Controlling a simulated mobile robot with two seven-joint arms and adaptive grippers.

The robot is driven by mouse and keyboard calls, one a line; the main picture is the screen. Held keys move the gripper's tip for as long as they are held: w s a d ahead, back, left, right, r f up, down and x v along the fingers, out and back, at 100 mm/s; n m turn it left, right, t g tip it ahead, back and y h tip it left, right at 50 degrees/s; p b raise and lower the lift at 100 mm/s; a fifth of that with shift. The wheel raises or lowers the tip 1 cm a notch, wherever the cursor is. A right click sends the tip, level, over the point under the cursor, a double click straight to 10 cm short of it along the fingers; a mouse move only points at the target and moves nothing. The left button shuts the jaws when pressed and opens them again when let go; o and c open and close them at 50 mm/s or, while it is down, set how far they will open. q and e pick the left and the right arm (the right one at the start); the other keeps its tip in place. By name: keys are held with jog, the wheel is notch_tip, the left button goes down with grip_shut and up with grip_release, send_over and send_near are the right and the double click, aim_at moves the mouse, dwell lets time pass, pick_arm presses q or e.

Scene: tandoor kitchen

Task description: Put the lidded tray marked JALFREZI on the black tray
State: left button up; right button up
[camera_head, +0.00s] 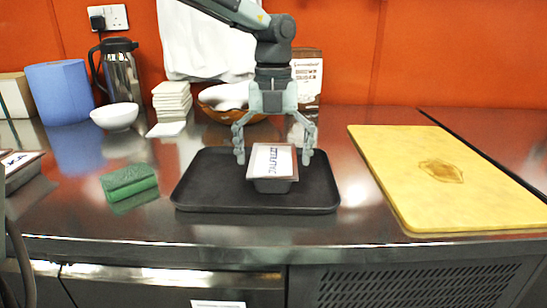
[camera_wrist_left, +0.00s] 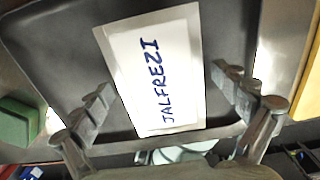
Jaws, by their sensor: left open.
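The lidded tray marked JALFREZI (camera_head: 271,163) sits on the black tray (camera_head: 205,185), right of its middle. Its white label reads JALFREZI in the left wrist view (camera_wrist_left: 158,70). My left gripper (camera_head: 273,158) is open above it, pointing down. Its fingers are on either side of the lidded tray, apart from it, with gaps showing in the left wrist view (camera_wrist_left: 165,105). The black tray also shows in the left wrist view (camera_wrist_left: 60,50). My right gripper is not in view.
Behind are a white bowl (camera_head: 115,116), a flask (camera_head: 120,72), a blue roll (camera_head: 60,92) and stacked white pieces (camera_head: 172,101). Another labelled tray (camera_head: 18,165) is at far left.

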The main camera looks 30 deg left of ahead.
aim_at(273, 157)
pick_arm(q)
notch_tip(273, 157, up, 12)
jog(key=shift+r, duration=0.15)
dwell(0.4)
dwell(1.6)
